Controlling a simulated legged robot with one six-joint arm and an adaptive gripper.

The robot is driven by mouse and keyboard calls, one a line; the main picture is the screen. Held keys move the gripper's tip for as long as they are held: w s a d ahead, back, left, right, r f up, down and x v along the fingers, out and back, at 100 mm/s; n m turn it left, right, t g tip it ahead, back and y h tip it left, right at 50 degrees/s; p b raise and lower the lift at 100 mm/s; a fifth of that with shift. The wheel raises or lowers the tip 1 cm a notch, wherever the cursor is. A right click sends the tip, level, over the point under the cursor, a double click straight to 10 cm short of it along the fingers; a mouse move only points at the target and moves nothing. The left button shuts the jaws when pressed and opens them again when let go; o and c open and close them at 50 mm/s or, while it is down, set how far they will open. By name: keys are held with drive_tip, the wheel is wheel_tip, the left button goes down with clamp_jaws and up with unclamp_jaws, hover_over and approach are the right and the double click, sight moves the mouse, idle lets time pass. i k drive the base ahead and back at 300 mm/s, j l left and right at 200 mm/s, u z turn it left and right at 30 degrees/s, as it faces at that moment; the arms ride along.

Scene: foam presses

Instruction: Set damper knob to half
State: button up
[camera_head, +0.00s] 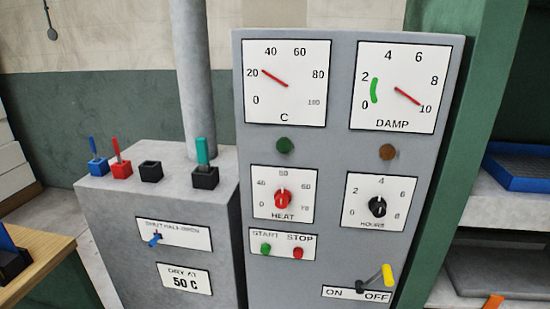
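The damper knob (155,240) is a small blue lever-like knob on a white label (180,234) on the front of the low grey box at left. The label's small print seems to read SHUT, HALF, OPEN. The knob sits at the label's left part, and its exact setting is too small to tell. My gripper is not in view, and nothing touches the knob.
A tall grey panel (343,150) with C and DAMP gauges, HEAT and HOURS knobs and a yellow-tipped ON/OFF lever (388,275) stands to the right. Coloured switches (121,169) and a pipe (194,80) top the box. A wooden table (38,255) is at left.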

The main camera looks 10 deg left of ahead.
sight(151, 243)
drive_tip(key=u, duration=1.4)
